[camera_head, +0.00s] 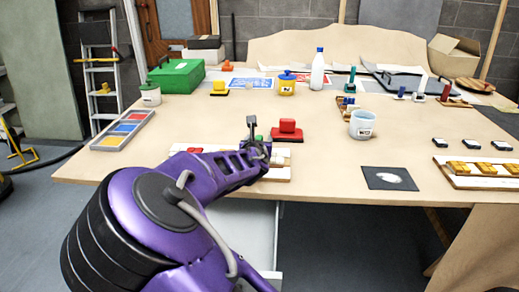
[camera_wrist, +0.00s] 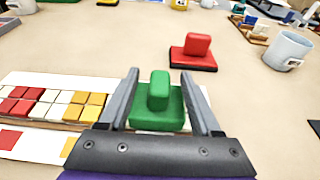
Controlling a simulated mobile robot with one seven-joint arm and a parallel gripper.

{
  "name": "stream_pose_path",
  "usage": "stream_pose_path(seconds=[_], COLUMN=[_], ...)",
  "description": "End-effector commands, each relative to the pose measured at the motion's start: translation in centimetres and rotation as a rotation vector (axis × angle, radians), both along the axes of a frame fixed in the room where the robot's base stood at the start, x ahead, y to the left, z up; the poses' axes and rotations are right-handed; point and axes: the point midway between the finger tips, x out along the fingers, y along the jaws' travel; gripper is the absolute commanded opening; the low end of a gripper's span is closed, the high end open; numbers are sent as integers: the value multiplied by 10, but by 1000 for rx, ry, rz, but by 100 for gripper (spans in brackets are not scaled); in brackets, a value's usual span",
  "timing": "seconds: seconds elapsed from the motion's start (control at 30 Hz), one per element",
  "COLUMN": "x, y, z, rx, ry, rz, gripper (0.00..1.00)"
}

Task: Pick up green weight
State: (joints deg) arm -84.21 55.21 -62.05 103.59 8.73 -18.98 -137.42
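The green weight (camera_wrist: 158,95) is a block with a raised knob, seen in the wrist view between the two fingers of my gripper (camera_wrist: 159,73). The fingers are spread wide, one on each side of it, and the knob stands clear of both. I cannot tell whether the fingers touch the sides of its base. In the head view my gripper (camera_head: 260,147) is at the front edge of the table, and the weight is mostly hidden behind it.
A red weight (camera_wrist: 195,46) on a dark base stands just beyond, to the right. A mosaic panel (camera_wrist: 50,105) with red, white and yellow tiles lies to the left. A white mug (camera_head: 361,124) stands further right. Bare tabletop (camera_head: 320,165) lies between.

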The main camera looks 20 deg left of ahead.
Motion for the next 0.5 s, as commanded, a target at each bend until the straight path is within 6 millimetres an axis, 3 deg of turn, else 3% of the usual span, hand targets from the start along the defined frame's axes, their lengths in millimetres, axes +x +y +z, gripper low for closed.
stream_pose_path(seconds=[0.07, 0.33, 0.37, 0.5], x=[0, 0, 0, 0], y=[0, 0, 0, 0], z=[0, 0, 0, 0], rx=[0, 0, 0, 0], ry=[0, 0, 0, 0], rz=[0, 0, 0, 0], gripper=[52, 4, 0, 0])
